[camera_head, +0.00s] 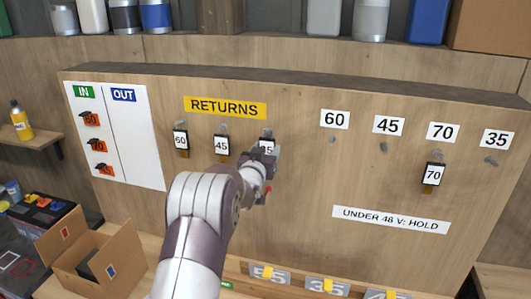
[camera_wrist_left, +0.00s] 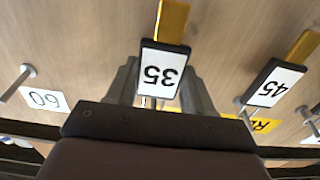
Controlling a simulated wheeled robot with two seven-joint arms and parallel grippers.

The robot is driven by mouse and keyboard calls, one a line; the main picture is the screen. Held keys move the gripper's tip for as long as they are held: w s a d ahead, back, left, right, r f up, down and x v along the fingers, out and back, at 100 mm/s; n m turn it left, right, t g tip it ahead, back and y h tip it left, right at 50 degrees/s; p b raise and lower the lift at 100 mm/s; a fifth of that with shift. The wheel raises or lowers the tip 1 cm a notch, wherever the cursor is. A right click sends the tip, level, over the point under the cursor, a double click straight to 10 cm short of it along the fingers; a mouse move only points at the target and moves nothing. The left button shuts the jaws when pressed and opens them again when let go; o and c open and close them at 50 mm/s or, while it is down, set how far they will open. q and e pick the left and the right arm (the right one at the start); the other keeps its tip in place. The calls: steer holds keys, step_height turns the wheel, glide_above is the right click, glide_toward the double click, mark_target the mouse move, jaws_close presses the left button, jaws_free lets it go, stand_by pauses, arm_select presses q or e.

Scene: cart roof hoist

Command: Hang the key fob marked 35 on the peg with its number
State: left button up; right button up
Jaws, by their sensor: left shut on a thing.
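The fob marked 35 (camera_head: 267,146) is at the right end of the RETURNS row, partly hidden by my left gripper (camera_head: 264,158). In the left wrist view the fob (camera_wrist_left: 162,70) shows upside down, between the two fingers of the left gripper (camera_wrist_left: 160,88), which is shut on it. I cannot tell whether it still rests on its returns peg. The number plate 35 (camera_head: 495,139) is at the board's far right, with an empty peg (camera_head: 490,161) below it. My right gripper is not in view.
Fobs 60 (camera_head: 180,141) and 45 (camera_head: 221,146) hang left of my gripper. Fob 70 (camera_head: 433,175) hangs under its plate. The pegs under plates 60 (camera_head: 334,119) and 45 (camera_head: 388,125) are empty. An open cardboard box (camera_head: 110,260) stands lower left.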

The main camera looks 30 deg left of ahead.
arm_select(q)
steer(key=shift+r+b+v, duration=0.2)
steer(key=shift+v, duration=0.6)
steer(key=shift+r+b+v, duration=0.2)
steer(key=shift+v, duration=0.6)
steer(key=shift+r+b+v, duration=0.2)
steer(key=shift+v, duration=0.6)
steer(key=b, duration=0.2)
glide_toward(266, 146)
steer(key=shift+s+d, duration=0.1)
steer(key=shift+s, duration=0.25)
